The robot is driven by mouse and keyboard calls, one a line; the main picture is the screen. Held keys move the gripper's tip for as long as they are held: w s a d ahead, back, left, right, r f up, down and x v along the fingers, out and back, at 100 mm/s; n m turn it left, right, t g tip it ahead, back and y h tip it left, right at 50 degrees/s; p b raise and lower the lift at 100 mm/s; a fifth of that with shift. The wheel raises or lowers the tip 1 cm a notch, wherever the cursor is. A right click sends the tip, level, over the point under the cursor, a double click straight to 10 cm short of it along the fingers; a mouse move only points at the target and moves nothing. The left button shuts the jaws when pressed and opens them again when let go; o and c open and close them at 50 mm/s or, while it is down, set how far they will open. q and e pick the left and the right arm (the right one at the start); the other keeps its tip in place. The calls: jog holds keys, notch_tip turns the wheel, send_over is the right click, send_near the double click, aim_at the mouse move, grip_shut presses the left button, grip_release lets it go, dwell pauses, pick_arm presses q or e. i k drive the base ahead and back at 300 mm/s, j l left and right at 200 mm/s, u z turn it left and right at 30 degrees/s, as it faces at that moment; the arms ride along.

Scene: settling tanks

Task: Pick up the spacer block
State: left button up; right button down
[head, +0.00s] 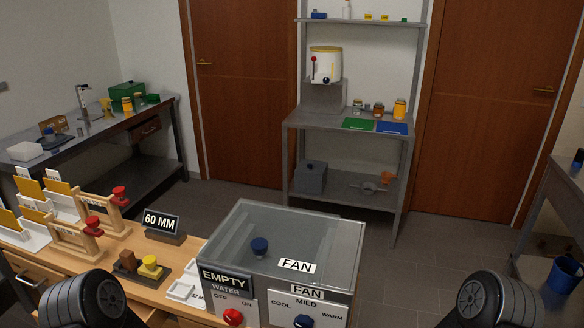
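No block in the head view is clearly marked as the spacer block. A dark block with a sign reading "60 MM" (161,224) stands on the wooden bench (205,255). A small brown block (127,261) stands nearer, beside a yellow round-topped piece (150,266). I cannot tell which of these, if any, is the spacer block. Rounded black parts of my two arms show at the bottom left and bottom right. Neither gripper's fingers are in view.
A clear-topped tank (335,240) with "EMPTY" and "FAN" labels and red and blue knobs fills the bench's right part. Wooden racks with red knobs (92,222) stand at left. A grey shelf unit (345,118) stands behind. Floor (440,270) is open at right.

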aim_at(129, 262)
jog(key=u, duration=1.65)
